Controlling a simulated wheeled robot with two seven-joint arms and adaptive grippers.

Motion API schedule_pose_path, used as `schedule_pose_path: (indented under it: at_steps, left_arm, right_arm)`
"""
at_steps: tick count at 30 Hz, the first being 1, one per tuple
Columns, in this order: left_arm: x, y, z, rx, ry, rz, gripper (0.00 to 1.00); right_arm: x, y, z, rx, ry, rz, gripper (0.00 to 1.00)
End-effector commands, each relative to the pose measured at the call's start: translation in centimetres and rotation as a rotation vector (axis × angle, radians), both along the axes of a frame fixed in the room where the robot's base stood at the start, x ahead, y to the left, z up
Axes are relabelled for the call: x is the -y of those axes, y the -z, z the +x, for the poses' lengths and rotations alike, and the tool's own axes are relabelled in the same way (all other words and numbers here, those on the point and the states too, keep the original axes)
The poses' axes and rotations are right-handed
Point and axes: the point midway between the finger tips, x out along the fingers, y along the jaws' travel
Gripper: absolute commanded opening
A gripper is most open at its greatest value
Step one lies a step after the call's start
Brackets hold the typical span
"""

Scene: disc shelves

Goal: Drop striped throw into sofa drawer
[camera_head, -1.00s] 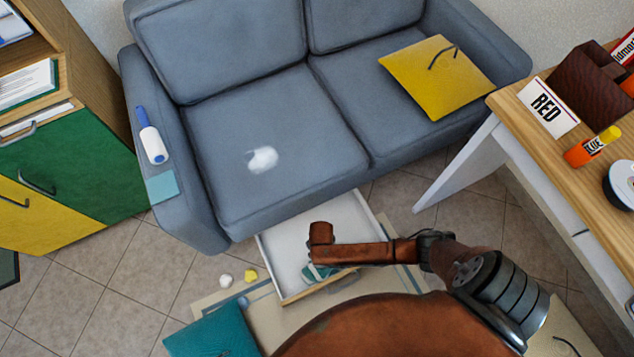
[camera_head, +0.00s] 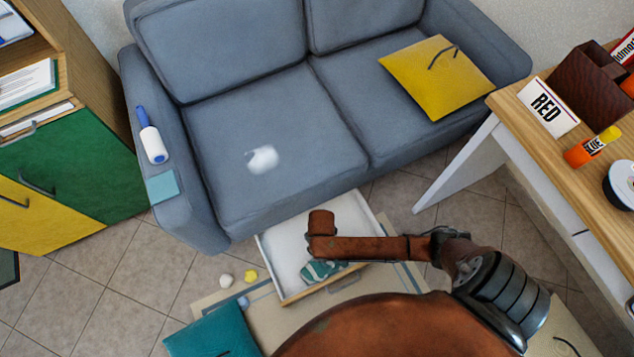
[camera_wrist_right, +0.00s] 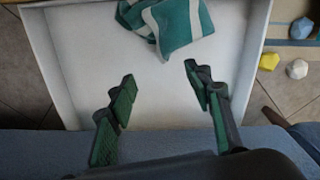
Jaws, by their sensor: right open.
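The striped throw (camera_head: 318,270), teal with white stripes, lies folded inside the open sofa drawer (camera_head: 280,235), near its front edge. The throw (camera_wrist_right: 178,25) also shows at the top of the right wrist view, resting on the white drawer floor (camera_wrist_right: 155,75). My right gripper (camera_wrist_right: 158,80) is open and empty over the drawer, with its fingers apart and clear of the throw. In the head view my right arm covers part of the drawer, and the right fingertips are hidden. My left gripper does not show.
The grey sofa (camera_head: 275,120) stands above the drawer and holds a yellow cushion (camera_head: 437,77) and a lint roller (camera_head: 152,137). Small balls (camera_head: 226,280) and a teal item (camera_head: 212,333) lie on the floor. A desk (camera_head: 560,140) stands at right.

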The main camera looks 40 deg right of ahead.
Motion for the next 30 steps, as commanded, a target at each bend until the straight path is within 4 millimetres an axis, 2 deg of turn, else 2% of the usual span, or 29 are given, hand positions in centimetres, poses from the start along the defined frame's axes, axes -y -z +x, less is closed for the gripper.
schedule_pose_path:
  at_steps: [5, 20, 23, 30]
  left_arm:
    - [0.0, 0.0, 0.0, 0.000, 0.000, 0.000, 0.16]
    - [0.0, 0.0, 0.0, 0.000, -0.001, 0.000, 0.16]
    - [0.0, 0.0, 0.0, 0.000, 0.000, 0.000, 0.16]
    - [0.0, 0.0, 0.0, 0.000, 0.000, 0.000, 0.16]
  right_arm:
    - [0.1, -0.8, 0.0, 0.000, 0.000, -0.001, 0.47]
    - [-0.2, -0.6, -0.4, -0.002, -0.003, 0.007, 0.47]
    - [-1.4, -0.2, -2.1, -0.004, -0.020, 0.051, 0.47]
    - [-5.7, 0.1, -10.2, 0.049, -0.076, 0.260, 0.47]
